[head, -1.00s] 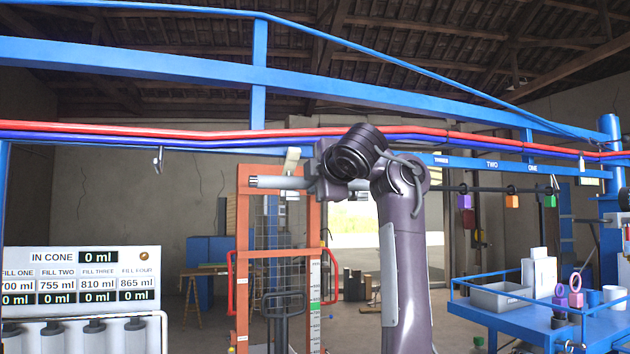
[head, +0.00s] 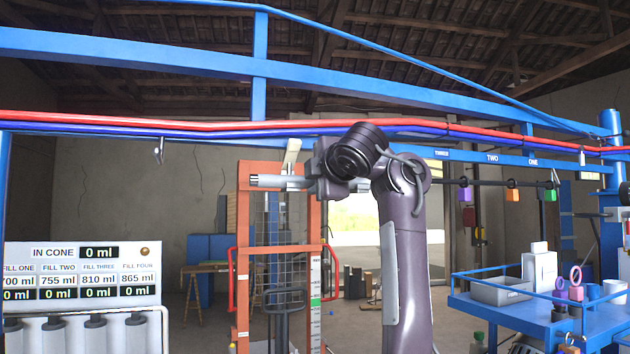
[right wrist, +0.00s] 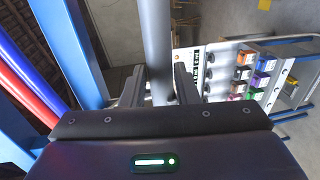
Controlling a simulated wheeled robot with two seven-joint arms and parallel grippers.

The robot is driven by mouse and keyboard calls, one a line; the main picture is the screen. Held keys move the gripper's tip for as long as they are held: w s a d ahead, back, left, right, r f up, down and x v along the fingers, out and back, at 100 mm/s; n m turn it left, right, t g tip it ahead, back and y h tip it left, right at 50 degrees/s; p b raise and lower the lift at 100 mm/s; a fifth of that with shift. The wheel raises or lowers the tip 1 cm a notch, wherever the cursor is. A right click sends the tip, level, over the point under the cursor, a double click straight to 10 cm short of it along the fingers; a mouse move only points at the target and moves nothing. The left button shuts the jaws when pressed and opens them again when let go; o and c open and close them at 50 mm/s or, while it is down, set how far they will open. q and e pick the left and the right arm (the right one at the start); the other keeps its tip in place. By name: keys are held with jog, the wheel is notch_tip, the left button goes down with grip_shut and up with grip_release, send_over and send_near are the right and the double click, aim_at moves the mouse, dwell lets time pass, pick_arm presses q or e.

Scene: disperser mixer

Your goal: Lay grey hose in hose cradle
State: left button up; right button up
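A grey hose end (head: 265,181), a pale tube pointing left, is at my right gripper (head: 312,182) in the middle of the head view. In the right wrist view the grey hose (right wrist: 155,45) runs between the two dark fingers of my right gripper (right wrist: 160,80), which are shut on it. A cream piece (head: 291,155) stands up beside the gripper. A small metal hook (head: 158,151) hangs under the beam at left, apart from the gripper; I cannot tell whether it is the hose cradle. My left gripper is out of view.
Red (head: 200,125) and blue hoses run along the blue beam above my gripper. An orange frame (head: 243,265) stands behind it. A fill display panel (head: 82,272) is at lower left, a blue bench (head: 530,315) with a grey bin at right. Coloured tags hang from a dark rail (head: 480,187).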

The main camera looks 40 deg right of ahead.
jog(key=o, duration=0.4)
jog(key=shift+s+a+b, duration=0.1)
jog(key=shift+s+b, duration=0.2)
jog(key=shift+b, duration=0.05)
jog(key=b+v, duration=0.4)
jog(key=v, duration=0.3)
jog(key=shift+s+r+b, duration=0.1)
jog(key=shift+b, duration=0.2)
